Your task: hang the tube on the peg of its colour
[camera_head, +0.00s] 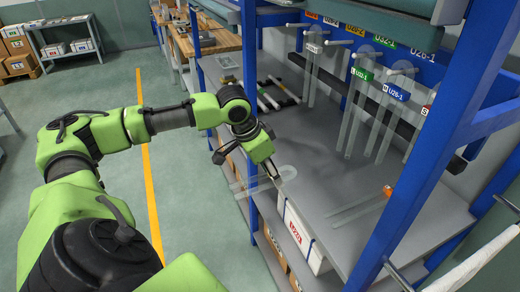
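My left gripper (275,177) points down at the front edge of the grey shelf. A clear tube-like shape (248,184) lies beside and behind its fingertips; I cannot tell whether the fingers grip it. Another clear tube (352,211) with an orange tag (388,191) lies on the shelf to the right. Clear tubes with a white tag (313,48), a green tag (362,74) and a blue tag (397,93) hang from pegs on the back panel. Coloured peg labels, including green (384,40) and blue (425,54), sit above. My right gripper is not in view.
A blue upright post (430,150) stands at the right front of the rack. A dark rack (278,94) lies at the shelf's far left. White boxes (302,236) stand below the shelf edge. The shelf's middle (320,150) is clear.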

